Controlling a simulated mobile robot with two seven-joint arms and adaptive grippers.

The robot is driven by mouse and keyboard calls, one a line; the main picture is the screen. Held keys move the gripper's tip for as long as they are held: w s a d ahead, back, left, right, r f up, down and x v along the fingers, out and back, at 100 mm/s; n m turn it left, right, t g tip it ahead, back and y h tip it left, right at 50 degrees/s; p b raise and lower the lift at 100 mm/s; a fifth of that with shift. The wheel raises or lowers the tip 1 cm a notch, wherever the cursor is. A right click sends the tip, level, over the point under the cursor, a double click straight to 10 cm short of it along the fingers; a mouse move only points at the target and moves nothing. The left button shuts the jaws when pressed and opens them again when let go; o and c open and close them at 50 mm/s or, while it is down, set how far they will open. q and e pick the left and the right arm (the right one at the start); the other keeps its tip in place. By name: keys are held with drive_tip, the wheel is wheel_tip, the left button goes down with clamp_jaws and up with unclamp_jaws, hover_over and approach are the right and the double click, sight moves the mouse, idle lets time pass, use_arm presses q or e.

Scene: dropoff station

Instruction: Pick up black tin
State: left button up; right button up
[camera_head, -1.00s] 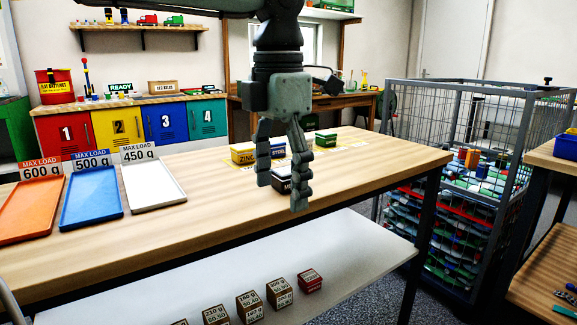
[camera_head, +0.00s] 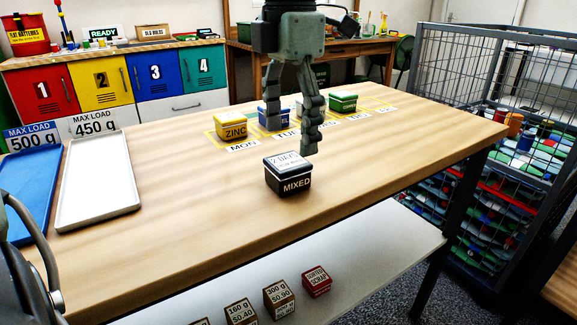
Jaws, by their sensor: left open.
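The black tin (camera_head: 287,176), labelled MIXED with a white label on its lid, stands upright on the wooden table, near the middle of the head view. My left gripper (camera_head: 289,142) points down with its fingers apart. Its fingertips appear just above and behind the tin in the picture, and nothing is between them. I cannot tell the exact gap in depth. My right gripper is not identifiable; a grey arm part of mine shows at the lower left edge.
A yellow ZINC tin (camera_head: 231,126), a blue tin (camera_head: 272,117) and a green tin (camera_head: 343,101) stand behind on day-labelled spots. A white tray (camera_head: 98,182) and a blue tray (camera_head: 30,190) lie at left. A wire cage (camera_head: 480,150) stands at right. The table's front right is clear.

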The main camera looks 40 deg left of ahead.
sight(287, 160)
use_arm(q)
drive_tip(key=f, duration=0.6)
drive_tip(key=shift+s+d+f, duration=0.1)
drive_tip(key=shift+s+f, duration=0.05)
drive_tip(key=shift+s, duration=0.2)
drive_tip(key=shift+c, duration=0.2)
drive_tip(key=c, duration=1.4)
drive_tip(key=shift+o, duration=0.2)
